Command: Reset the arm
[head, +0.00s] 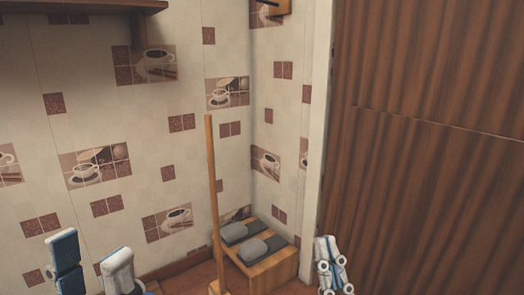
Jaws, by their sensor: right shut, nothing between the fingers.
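My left gripper (91,248) shows at the lower left edge, with its two blue-and-white fingers spread apart and nothing seen between them. Its base and arm are cut off by the bottom of the frame. My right gripper (327,244) is at the bottom, right of centre, with its fingers together, pointing up and empty. It appears in front of the lower part of the door frame.
A wooden box (269,270) with grey slippers or pads (237,232) on top stands in the corner. A thin wooden pole (213,190) stands upright beside it. A brown wooden door (430,150) fills the right. A shelf (75,8) hangs at upper left on the tiled wall (100,100).

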